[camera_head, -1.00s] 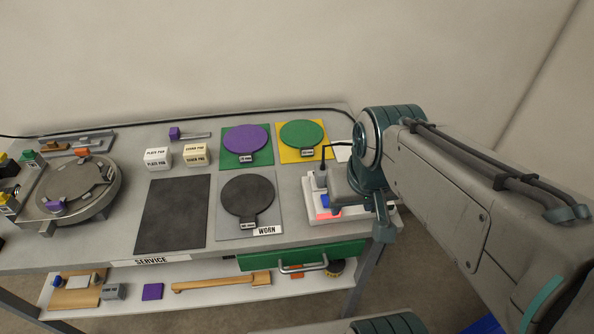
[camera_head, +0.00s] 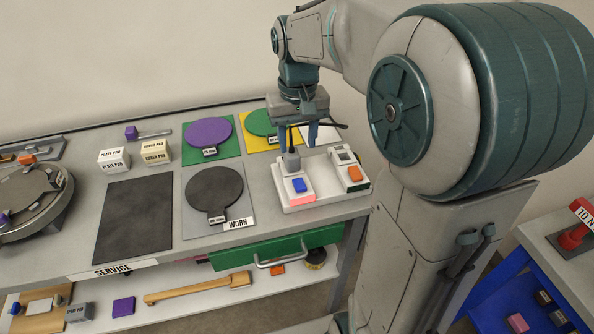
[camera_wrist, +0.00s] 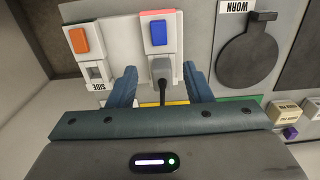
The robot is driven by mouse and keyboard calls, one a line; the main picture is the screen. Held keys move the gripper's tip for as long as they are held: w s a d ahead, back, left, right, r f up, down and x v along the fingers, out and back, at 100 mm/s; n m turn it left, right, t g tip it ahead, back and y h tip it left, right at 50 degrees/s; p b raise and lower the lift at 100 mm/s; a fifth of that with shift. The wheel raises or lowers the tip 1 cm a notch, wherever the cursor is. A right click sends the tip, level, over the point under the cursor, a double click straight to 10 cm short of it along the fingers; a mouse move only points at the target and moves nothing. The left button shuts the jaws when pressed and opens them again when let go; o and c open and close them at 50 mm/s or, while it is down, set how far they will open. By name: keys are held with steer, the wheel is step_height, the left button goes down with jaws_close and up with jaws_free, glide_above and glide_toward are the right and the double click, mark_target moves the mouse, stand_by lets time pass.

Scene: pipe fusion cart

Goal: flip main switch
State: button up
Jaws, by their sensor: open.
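A white power strip (camera_head: 318,197) on the bench's right end holds two units. The left unit has a blue rocker switch (camera_head: 299,185), a glowing red front edge and a grey plug (camera_head: 291,161) standing in its socket. The right unit has an orange rocker switch (camera_head: 354,174) and a bare socket (camera_head: 345,155). Which rocker is the main switch cannot be told. My gripper (camera_head: 298,138) is open and empty above the rear of the strip. In the wrist view the plug (camera_wrist: 161,70) shows between the fingers, with the blue rocker (camera_wrist: 158,33) beyond and the orange rocker (camera_wrist: 78,39) left.
A black cord runs from the plug. Left of the strip lie a worn black pad (camera_head: 216,187), a purple pad (camera_head: 209,133) and a green pad (camera_head: 262,122). A green drawer (camera_head: 240,255) is below. A blue cart (camera_head: 505,270) stands at the right.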

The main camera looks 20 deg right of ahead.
mark_target(298, 180)
step_height(298, 180, down, 11)
steer(key=shift+r, duration=0.1)
stand_by(0.3)
